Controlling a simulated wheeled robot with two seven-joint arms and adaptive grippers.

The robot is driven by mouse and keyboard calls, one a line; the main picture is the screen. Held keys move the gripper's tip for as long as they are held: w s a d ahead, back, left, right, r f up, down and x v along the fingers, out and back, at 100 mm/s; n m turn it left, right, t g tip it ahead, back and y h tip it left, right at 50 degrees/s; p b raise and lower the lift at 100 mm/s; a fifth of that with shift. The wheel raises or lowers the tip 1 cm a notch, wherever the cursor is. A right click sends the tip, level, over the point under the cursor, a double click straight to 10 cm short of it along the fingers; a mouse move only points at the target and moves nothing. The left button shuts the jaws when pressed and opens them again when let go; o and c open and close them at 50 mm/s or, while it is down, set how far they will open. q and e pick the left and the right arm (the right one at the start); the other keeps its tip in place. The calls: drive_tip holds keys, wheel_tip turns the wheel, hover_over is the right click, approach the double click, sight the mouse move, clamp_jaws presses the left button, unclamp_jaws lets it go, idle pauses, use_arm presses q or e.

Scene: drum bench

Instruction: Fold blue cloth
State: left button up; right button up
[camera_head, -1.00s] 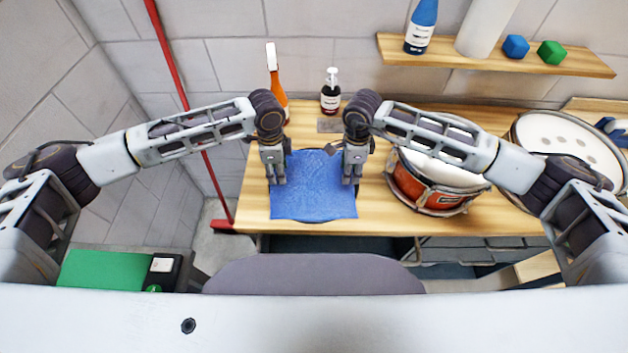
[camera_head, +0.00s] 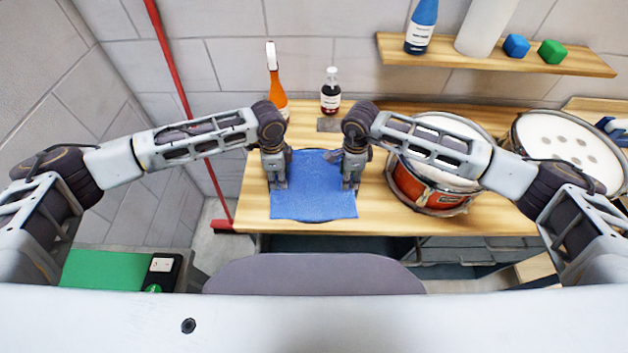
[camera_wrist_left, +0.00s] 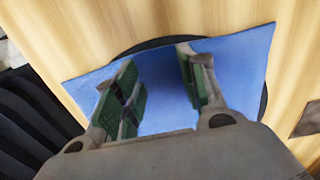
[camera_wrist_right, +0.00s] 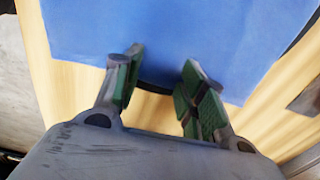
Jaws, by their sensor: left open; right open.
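The blue cloth (camera_head: 313,190) lies spread flat on the wooden bench, over a dark round pad (camera_head: 305,221) that shows at its edges. My left gripper (camera_head: 277,185) is open at the cloth's left side. In the left wrist view the cloth (camera_wrist_left: 165,105) lies beneath and between its green-padded fingers (camera_wrist_left: 160,85). My right gripper (camera_head: 350,184) is open at the cloth's right edge. In the right wrist view its fingers (camera_wrist_right: 157,75) reach the edge of the cloth (camera_wrist_right: 160,35). Neither gripper visibly pinches the cloth; exact contact cannot be told.
A red drum (camera_head: 432,185) stands on the bench right of the cloth. An orange bottle (camera_head: 276,85) and a dark bottle (camera_head: 330,92) stand behind. Another drum (camera_head: 567,150) is at far right. A shelf (camera_head: 480,58) hangs above. Bare bench lies in front of the cloth.

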use_arm(q)
drive_tip(key=shift+c, duration=0.5)
use_arm(e)
drive_tip(key=shift+c, duration=0.5)
use_arm(q)
drive_tip(key=shift+f, duration=0.15)
clamp_jaws()
use_arm(e)
drive_tip(key=shift+f, duration=0.15)
clamp_jaws()
use_arm(q)
drive_tip(key=shift+r+p, duration=0.25)
drive_tip(key=shift+p, duration=0.05)
use_arm(e)
drive_tip(key=shift+r, duration=0.25)
